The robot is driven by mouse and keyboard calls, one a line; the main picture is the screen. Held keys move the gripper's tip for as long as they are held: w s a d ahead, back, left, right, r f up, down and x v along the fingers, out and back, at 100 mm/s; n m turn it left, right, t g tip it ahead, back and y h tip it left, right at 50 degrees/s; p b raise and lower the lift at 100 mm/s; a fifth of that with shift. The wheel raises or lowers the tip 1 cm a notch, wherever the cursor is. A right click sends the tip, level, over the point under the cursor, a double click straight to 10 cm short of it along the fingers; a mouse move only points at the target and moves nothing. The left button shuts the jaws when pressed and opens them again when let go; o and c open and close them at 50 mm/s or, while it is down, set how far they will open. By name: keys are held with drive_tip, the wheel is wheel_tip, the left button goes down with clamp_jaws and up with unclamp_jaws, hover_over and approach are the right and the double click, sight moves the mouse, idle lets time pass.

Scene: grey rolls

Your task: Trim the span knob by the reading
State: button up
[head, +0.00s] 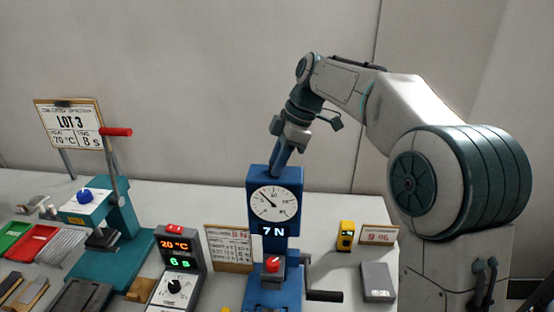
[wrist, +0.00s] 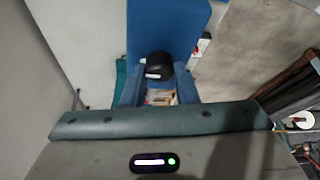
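The blue gauge stand (head: 258,243) stands upright near the middle of the head view. Its round dial (head: 274,203) has a black needle pointing up-left, and the display below it (head: 274,231) reads 7 N. My gripper (head: 275,172) points down at the top of this stand. In the wrist view a black round knob with a white mark (wrist: 154,60), probably the span knob, lies between my blue fingertips (wrist: 157,72). The fingers are apart, one at each side of the knob. I cannot tell whether they press on it. The knob is hidden in the head view.
A teal press (head: 110,232) with a red-handled lever stands left. A yellow device (head: 346,236) and grey block (head: 377,281) lie right.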

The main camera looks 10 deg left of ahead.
drive_tip(key=shift+m, duration=0.3)
drive_tip(key=m+b, duration=0.1)
drive_tip(key=m+t+b, duration=0.1)
drive_tip(key=m, duration=0.1)
drive_tip(key=shift+s+f+m+t, duration=0.15)
drive_tip(key=shift+m+t, duration=0.15)
drive_tip(key=m+b, duration=0.1)
drive_tip(key=m, duration=0.1)
drive_tip(key=m+t, duration=0.1)
drive_tip(key=m, duration=0.1)
drive_tip(key=shift+s+t+b, duration=0.1)
drive_tip(key=shift+t+b, duration=0.2)
drive_tip(key=shift+b, duration=0.1)
drive_tip(key=m, duration=0.2)
drive_tip(key=m+t+h, duration=0.1)
drive_tip(key=m, duration=0.1)
drive_tip(key=shift+s+a+m, duration=0.1)
drive_tip(key=shift+a+m, duration=0.05)
drive_tip(key=shift+m, duration=0.25)
drive_tip(key=shift+a+m+t+h, duration=0.1)
drive_tip(key=shift+m+t+h, duration=0.3)
drive_tip(key=shift+m, duration=0.75)
drive_tip(key=shift+m+t+h, duration=0.3)
drive_tip(key=shift+m+h, duration=0.2)
drive_tip(key=shift+m, duration=0.65)
drive_tip(key=o, duration=1)
